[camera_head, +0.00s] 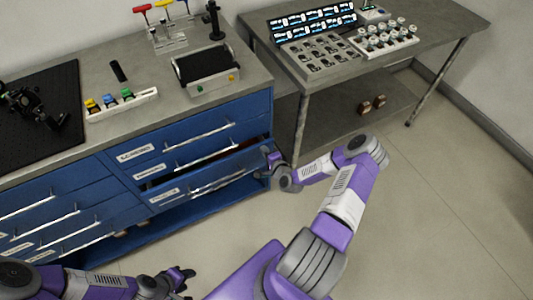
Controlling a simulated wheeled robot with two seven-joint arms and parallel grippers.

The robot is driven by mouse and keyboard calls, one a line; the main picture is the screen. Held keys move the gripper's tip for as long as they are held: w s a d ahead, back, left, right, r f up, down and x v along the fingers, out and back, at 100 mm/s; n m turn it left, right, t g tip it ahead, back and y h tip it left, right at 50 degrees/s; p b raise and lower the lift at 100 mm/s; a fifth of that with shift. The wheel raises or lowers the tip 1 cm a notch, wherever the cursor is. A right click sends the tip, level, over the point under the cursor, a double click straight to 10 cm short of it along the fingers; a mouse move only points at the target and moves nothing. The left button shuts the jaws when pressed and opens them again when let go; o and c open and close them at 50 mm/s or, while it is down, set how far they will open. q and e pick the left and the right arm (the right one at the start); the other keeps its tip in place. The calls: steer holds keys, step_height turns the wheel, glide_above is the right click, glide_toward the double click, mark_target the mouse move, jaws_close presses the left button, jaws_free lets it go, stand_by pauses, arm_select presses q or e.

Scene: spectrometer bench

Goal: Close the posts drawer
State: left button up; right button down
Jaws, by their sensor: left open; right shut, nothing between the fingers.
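The blue cabinet's right column has labelled drawers with bar handles. The lowest labelled one, which I take to be the posts drawer (212,182), stands out a little from the cabinet, with a dark gap above its front. Its label is too small to read surely. My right gripper (267,162) is shut and empty at the right end of this drawer's front; whether it touches is unclear. My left gripper (188,280) is open and empty, low at the bottom, away from the cabinet.
The grey worktop holds a black-topped tray (205,67), a white strip with coloured blocks (122,104) and a driver rack (167,38). A side table (450,22) with trays stands at the right, its leg near my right gripper. The floor at right is clear.

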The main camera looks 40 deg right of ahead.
mark_target(260, 143)
steer(key=w+b, duration=0.1)
steer(key=w, duration=0.1)
steer(key=w+d+b, duration=0.1)
steer(key=w, duration=0.1)
steer(key=shift+w+f, duration=0.1)
steer(key=shift+w, duration=0.15)
steer(key=shift+w+d, duration=0.1)
steer(key=shift+w, duration=0.1)
arm_select(q)
steer(key=shift+s+f, duration=0.1)
steer(key=shift+f, duration=0.85)
arm_select(e)
steer(key=shift+r, duration=0.35)
steer(key=shift+s+a, duration=0.2)
steer(key=shift+s, duration=0.05)
arm_select(q)
steer(key=r+p, duration=0.2)
steer(key=s+r+p, duration=0.1)
steer(key=shift+d, duration=0.35)
arm_select(e)
steer(key=f+v, duration=0.1)
steer(key=v, duration=1.2)
steer(key=shift+s+f, duration=0.25)
steer(key=shift+s, duration=0.3)
